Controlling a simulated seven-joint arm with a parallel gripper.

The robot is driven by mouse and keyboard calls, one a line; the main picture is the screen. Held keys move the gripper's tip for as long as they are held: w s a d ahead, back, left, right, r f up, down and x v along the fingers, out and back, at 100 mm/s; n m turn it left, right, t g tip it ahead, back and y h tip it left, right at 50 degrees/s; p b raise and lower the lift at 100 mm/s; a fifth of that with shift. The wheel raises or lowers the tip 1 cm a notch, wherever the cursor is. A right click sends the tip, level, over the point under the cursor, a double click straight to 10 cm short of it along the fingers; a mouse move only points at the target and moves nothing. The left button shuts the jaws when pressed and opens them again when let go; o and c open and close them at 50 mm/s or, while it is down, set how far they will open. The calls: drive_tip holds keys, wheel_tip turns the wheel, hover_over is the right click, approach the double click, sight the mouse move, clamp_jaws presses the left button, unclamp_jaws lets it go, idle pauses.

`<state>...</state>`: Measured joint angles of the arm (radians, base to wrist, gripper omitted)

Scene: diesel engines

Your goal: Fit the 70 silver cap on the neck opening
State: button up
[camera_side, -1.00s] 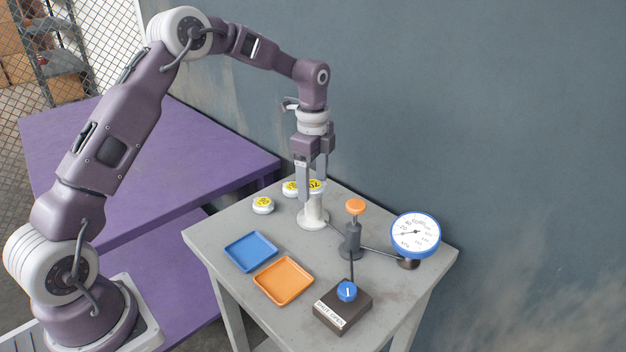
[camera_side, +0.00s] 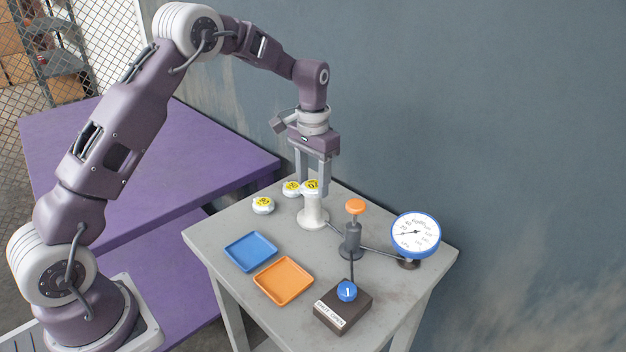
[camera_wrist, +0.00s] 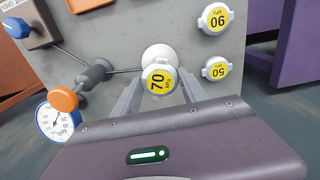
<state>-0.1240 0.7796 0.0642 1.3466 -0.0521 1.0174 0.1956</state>
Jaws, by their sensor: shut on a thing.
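The silver cap (camera_side: 311,186) with a yellow 70 label is between the fingers of my gripper (camera_side: 313,188), which is shut on it. It also shows in the wrist view (camera_wrist: 159,79), label facing the camera and turned sideways. The white neck (camera_side: 313,213) stands upright on the grey table, directly below the cap. The cap sits at the top of the neck; whether it is fully seated I cannot tell. In the wrist view the cap hides the opening, and the neck's white base (camera_wrist: 158,54) shows behind it.
Two more yellow-labelled caps, 90 (camera_wrist: 214,18) and 50 (camera_wrist: 215,68), lie on the grey table beside the neck. An orange-topped plunger (camera_side: 355,207), a gauge (camera_side: 416,234) and a blue-knobbed box (camera_side: 346,305) stand to the right. Blue (camera_side: 251,237) and orange (camera_side: 283,295) trays are empty.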

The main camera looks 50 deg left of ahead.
sight(313, 185)
clamp_jaws()
drive_tip(key=m, duration=0.3)
drive_tip(key=shift+m, duration=0.4)
drive_tip(key=o, duration=1.5)
unclamp_jaws()
drive_tip(key=shift+c, duration=0.4)
drive_tip(key=shift+r, duration=3.45)
